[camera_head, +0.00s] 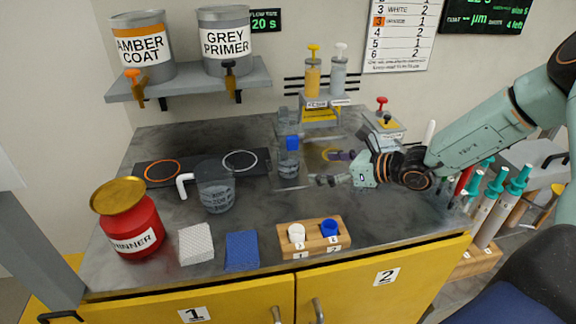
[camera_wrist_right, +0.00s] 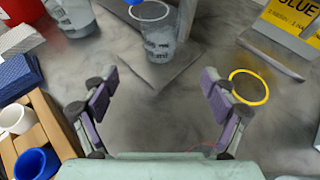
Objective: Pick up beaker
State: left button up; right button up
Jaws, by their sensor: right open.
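A small clear graduated beaker (camera_head: 288,167) stands on a grey plate below a blue part (camera_head: 292,143). In the right wrist view the beaker (camera_wrist_right: 160,45) is upright, ahead of the fingers and close to the middle. My right gripper (camera_head: 328,168) comes in from the right, low over the bench. Its fingers are spread, with nothing between them, and point at the beaker without touching it. In the right wrist view the open gripper (camera_wrist_right: 160,88) has bare bench between its fingertips. A larger graduated jug (camera_head: 216,193) with a white handle stands further left. My left gripper is not in view.
A yellow ring (camera_wrist_right: 249,88) lies beside the right finger. A wooden block (camera_head: 314,240) with white and blue cups stands at the front. A red thinner can (camera_head: 130,222), white and blue pads are at front left. A yellow-labelled dispenser stand (camera_head: 320,115) is behind.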

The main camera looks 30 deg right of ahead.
aim_at(298, 168)
jog(key=x, duration=0.1)
jog(key=b+x, duration=0.1)
jog(key=x, duration=0.1)
jog(key=shift+w+f, duration=0.15)
jog(key=shift+f, duration=0.25)
jog(key=shift+w+a+b, duration=0.3)
jog(key=shift+w+a, duration=0.15)
jog(key=shift+a, duration=0.05)
jog(key=shift+w+f, duration=0.1)
jog(key=shift+w, duration=0.05)
jog(key=b+x, duration=0.1)
jog(key=x, duration=0.3)
jog(key=shift+w+a+f, duration=0.1)
jog(key=shift+w, duration=0.05)
jog(key=shift+w+a+f, duration=0.1)
jog(key=shift+w+a, duration=0.05)
jog(key=shift+w, duration=0.1)
jog(key=shift+c, duration=0.4)
